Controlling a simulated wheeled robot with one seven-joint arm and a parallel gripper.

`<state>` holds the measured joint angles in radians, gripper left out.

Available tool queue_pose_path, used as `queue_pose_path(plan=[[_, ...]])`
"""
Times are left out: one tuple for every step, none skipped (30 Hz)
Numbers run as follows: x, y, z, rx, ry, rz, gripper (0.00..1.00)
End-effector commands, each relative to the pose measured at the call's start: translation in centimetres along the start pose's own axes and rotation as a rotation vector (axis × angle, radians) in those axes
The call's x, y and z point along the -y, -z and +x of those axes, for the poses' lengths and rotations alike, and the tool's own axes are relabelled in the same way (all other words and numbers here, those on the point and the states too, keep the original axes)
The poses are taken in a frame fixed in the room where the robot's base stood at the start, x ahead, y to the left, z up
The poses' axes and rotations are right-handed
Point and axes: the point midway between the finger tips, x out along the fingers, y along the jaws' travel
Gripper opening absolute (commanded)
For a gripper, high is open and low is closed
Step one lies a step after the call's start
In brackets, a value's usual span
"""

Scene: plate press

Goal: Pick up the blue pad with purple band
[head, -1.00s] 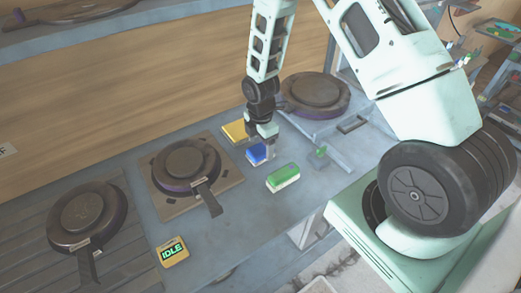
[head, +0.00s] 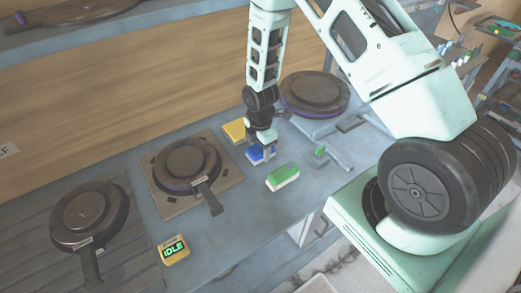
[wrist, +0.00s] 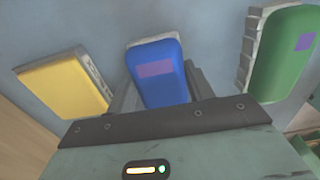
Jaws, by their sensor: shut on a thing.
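The blue pad (wrist: 160,82) shows a purple band on its top and lies between my fingers in the wrist view. It also shows in the head view (head: 254,154), partly hidden under my gripper (head: 262,150). My gripper points down and is shut on the blue pad, with one finger along each side. The pad looks to be at the bench surface; I cannot tell whether it is lifted. A yellow pad (head: 234,131) lies behind it to the left, and a green pad (head: 283,176) lies in front to the right, with a small purple mark in the wrist view.
A round dark press plate (head: 186,161) with a handle sits on a square base left of the pads. Another (head: 89,216) is at far left, and a third (head: 314,92) stands behind right. A yellow box reading IDLE (head: 173,250) is near the front edge.

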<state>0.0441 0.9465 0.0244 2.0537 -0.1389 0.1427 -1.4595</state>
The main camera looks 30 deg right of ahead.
Motion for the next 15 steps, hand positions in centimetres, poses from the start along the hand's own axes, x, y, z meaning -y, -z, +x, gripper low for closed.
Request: queue_pose_path(plan=[[0.0, 0.0, -0.1, 0.000, -0.001, 0.000, 0.30], [0.0, 0.0, -0.2, 0.000, -0.001, 0.000, 0.30], [0.0, 0.0, -0.3, 0.000, -0.001, 0.000, 0.30], [-0.1, 0.0, -0.5, 0.000, -0.002, 0.000, 0.30], [-0.1, 0.0, -0.7, -0.001, -0.003, 0.000, 0.30], [-0.1, 0.0, -1.0, -0.001, -0.002, 0.000, 0.30], [-0.1, 0.0, -1.3, 0.000, -0.002, 0.000, 0.30], [-0.1, 0.0, -1.6, 0.000, -0.003, 0.000, 0.30], [-0.1, 0.0, -2.1, 0.000, -0.005, 0.000, 0.30], [-0.1, -0.1, -2.6, 0.001, -0.005, 0.001, 0.30], [-0.1, -0.1, -3.1, 0.000, -0.005, 0.002, 0.30], [-0.2, -0.1, -3.8, -0.001, -0.006, 0.002, 0.30], [-0.1, 0.0, -4.3, -0.001, -0.005, 0.001, 0.30], [-0.1, 0.0, -4.9, 0.000, -0.007, 0.001, 0.30], [-0.1, -0.1, -5.6, 0.000, -0.006, 0.000, 0.30]])
